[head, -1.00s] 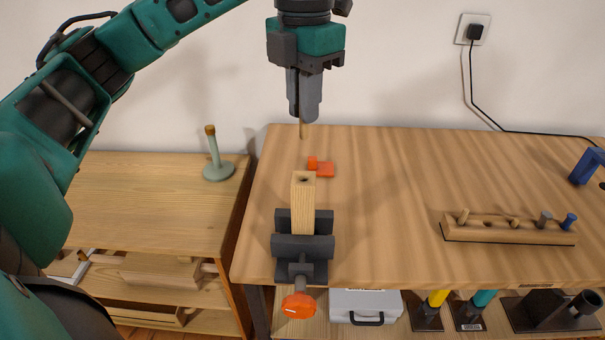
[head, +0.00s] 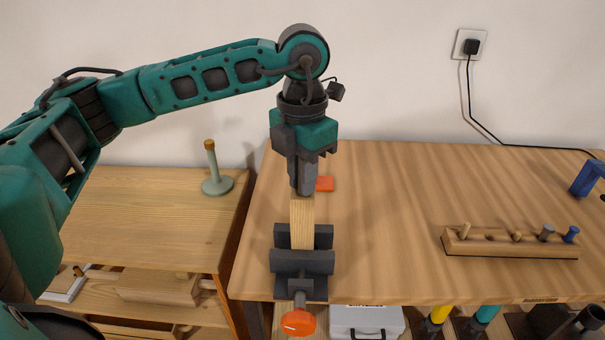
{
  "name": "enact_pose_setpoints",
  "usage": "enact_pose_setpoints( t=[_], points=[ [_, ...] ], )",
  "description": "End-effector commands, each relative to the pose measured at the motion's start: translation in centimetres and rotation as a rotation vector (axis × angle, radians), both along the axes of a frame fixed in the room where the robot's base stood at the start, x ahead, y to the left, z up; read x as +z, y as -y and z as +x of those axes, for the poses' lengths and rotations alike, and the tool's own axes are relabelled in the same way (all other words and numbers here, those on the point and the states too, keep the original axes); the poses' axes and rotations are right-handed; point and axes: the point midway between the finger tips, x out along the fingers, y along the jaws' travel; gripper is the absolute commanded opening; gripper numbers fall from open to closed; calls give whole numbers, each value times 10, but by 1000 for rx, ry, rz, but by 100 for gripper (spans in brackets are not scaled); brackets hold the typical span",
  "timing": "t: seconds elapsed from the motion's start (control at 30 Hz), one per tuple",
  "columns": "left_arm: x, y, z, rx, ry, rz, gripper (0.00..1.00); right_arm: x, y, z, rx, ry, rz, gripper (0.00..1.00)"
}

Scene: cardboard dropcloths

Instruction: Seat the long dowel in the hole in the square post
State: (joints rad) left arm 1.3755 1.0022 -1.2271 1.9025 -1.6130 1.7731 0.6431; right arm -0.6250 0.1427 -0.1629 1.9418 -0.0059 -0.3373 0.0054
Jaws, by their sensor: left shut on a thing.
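The square post (head: 302,222) is pale wood and stands upright in a dark vise (head: 303,262) with an orange knob, at the table's front left. My left gripper (head: 303,190) points straight down with its fingertips right at the top of the post. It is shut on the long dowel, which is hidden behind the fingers. The fingers also cover the hole in the post's top, so how far the dowel is in the hole cannot be seen. My right gripper is not in view.
An orange object (head: 325,184) lies just behind the post. A wooden rack (head: 490,247) with several short pegs sits at right, and a blue item (head: 586,175) at the far right edge. A green peg stand (head: 217,186) is on the left bench.

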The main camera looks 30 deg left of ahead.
Motion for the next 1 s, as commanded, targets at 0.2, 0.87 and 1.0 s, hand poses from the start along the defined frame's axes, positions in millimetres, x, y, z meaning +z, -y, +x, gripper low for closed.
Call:
enact_pose_setpoints(
  t=[0.2,0.87,1.0],
  points=[
    [-3,0,0,0,0,0,22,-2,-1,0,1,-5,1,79],
    [26,1,1,-1,5,-2,39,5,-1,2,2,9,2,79],
    [58,1,1,-1,6,-2,39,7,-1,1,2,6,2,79]
  ],
)
